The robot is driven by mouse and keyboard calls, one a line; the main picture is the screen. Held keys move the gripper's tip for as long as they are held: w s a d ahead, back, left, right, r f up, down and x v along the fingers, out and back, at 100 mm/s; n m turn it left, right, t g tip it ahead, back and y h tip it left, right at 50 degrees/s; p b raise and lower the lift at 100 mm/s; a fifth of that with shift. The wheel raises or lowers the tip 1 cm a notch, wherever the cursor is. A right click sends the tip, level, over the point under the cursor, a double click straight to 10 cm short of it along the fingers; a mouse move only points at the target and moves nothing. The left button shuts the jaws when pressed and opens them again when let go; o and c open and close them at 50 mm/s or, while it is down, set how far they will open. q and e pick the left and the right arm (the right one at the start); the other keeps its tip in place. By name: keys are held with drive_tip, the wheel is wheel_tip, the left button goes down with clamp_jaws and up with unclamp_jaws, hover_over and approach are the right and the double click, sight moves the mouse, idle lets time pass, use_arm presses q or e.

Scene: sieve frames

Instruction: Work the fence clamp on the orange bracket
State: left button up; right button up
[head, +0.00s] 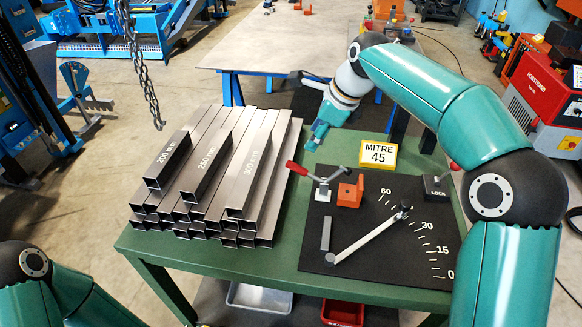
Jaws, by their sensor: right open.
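The orange bracket (349,191) stands at the back left of a black angle plate (385,262) on the green table. Beside its left side is the fence clamp (323,190), a metal clamp with a red-gripped handle (292,168) slanting up to the left. A silver fence bar (368,237) lies diagonally across the plate, its far end between the 30 and 60 marks. My right gripper (312,143) is open and empty, above and behind the clamp handle, apart from it. My left gripper is out of view; only part of its arm shows at lower left.
Stacked steel tubes (262,175) fill the table's left half, close to the red handle. A yellow "MITRE 45" sign (378,154) stands behind the bracket. A black LOCK block (435,188) is at right. A chain (140,60) hangs behind the tubes.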

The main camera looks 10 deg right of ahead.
sight(294, 164)
drive_tip(key=x, duration=1.5)
drive_tip(key=shift+a+r, duration=0.1)
drive_tip(key=shift+a, duration=0.1)
clamp_jaws()
